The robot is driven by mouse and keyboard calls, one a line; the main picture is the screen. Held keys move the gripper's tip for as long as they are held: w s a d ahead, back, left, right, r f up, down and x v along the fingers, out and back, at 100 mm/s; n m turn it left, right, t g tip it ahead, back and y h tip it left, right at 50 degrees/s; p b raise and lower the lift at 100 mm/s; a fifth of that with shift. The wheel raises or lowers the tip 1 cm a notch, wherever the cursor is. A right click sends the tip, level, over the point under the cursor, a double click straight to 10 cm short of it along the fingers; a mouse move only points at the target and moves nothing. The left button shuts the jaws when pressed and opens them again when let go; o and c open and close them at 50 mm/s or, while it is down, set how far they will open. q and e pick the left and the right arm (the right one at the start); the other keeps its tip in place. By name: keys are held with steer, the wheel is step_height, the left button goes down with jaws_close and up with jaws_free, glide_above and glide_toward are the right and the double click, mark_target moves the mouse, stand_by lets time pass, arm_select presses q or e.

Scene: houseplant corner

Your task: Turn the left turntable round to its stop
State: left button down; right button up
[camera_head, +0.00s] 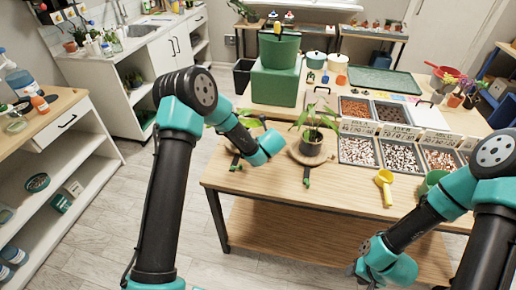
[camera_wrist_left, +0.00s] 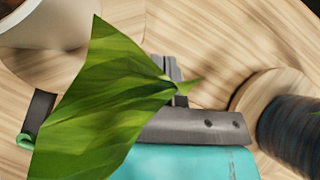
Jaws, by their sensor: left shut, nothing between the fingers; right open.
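My left gripper (camera_wrist_left: 174,82) is shut and empty, low over the table in the left wrist view. A green leaf (camera_wrist_left: 105,95) covers part of it. Left of it a pale pot (camera_wrist_left: 60,22) stands on a wooden disc, seemingly the left turntable (camera_wrist_left: 122,30); a dark green-tipped handle (camera_wrist_left: 38,115) shows below. In the head view my left arm hides most of that turntable; its green-tipped handle (camera_head: 235,162) shows. The other turntable (camera_head: 296,154) bears a dark potted plant (camera_head: 311,148) and has its own handle (camera_head: 307,178). My right gripper (camera_head: 364,268) is open and empty, in front of the table.
Trays of stones (camera_head: 357,150) and a yellow scoop (camera_head: 384,180) are on the table's right part. The table front (camera_head: 300,200) is mostly bare. White shelves (camera_head: 60,160) stand at left.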

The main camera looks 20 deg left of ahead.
arm_select(q)
steer(key=s, duration=0.1)
steer(key=s+d, duration=0.2)
steer(key=shift+s+r, duration=0.1)
steer(key=shift+r, duration=0.2)
steer(key=v, duration=0.8)
steer(key=shift+s, duration=0.2)
steer(key=shift+s+a, duration=0.1)
